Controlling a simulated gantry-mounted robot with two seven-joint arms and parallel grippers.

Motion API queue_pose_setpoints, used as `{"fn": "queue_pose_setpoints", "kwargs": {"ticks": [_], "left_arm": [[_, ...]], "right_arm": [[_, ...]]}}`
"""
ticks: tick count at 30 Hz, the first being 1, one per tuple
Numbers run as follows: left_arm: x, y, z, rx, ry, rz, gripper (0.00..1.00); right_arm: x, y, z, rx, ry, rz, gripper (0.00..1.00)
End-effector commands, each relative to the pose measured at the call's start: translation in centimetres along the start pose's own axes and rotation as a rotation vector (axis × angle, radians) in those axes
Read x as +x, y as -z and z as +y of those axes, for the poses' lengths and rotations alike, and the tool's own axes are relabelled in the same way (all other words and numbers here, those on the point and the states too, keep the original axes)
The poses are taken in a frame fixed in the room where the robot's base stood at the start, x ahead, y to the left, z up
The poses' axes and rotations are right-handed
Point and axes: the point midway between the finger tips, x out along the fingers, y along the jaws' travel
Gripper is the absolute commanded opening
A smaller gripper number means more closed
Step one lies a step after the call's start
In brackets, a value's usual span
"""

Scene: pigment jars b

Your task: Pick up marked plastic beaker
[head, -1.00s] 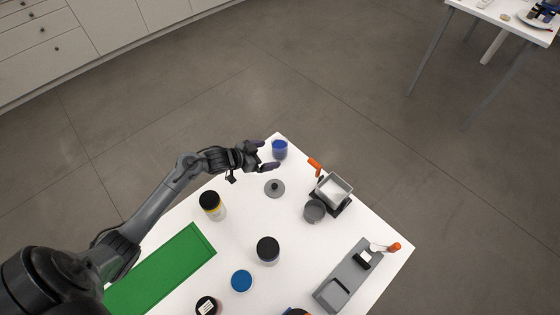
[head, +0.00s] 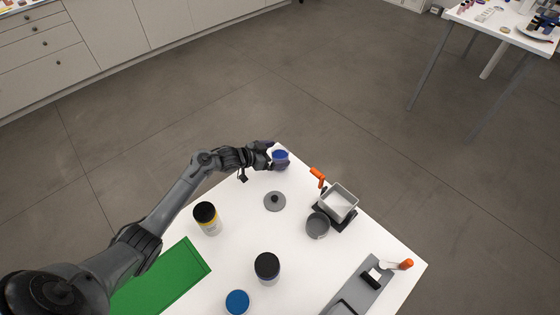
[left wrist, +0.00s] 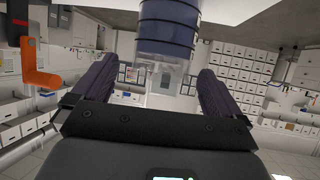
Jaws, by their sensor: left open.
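The plastic beaker (head: 281,158) stands at the far corner of the white table and looks blue inside. In the left wrist view the beaker (left wrist: 167,28) appears upside down, with a blue body crossed by dark lines and a clear part towards my palm. My left gripper (head: 271,155) is open at the beaker. In the left wrist view its two dark fingers (left wrist: 156,72) lie either side of the beaker's clear part, with gaps showing on both sides. My right gripper is not in view.
A grey lid (head: 275,201) lies near the beaker. A grey cup (head: 317,225) and a square grey container (head: 337,203) with an orange handle (head: 317,174) stand to the right. Jars (head: 207,218) (head: 267,268) and a green mat (head: 170,279) are nearer.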

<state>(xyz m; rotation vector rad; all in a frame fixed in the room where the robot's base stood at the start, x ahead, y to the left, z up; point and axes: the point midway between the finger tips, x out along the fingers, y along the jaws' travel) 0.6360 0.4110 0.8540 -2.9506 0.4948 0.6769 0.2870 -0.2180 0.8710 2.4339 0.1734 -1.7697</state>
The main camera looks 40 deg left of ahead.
Motion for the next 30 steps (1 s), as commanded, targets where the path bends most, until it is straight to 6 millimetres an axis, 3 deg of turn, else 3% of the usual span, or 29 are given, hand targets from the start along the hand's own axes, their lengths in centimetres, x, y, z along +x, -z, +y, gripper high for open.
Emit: {"fn": "queue_pose_setpoints", "kwargs": {"ticks": [9, 20, 30], "left_arm": [[4.0, -0.5, -0.1, -0.001, 0.0, 0.003, 1.0], [4.5, -0.4, -0.1, 0.0, 0.0, 0.001, 0.98], [4.5, -0.4, -0.1, 0.0, 0.0, 0.001, 0.46]], "right_arm": [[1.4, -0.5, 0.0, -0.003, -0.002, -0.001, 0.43], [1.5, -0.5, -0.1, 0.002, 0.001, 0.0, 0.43], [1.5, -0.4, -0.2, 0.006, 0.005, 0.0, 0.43]]}}
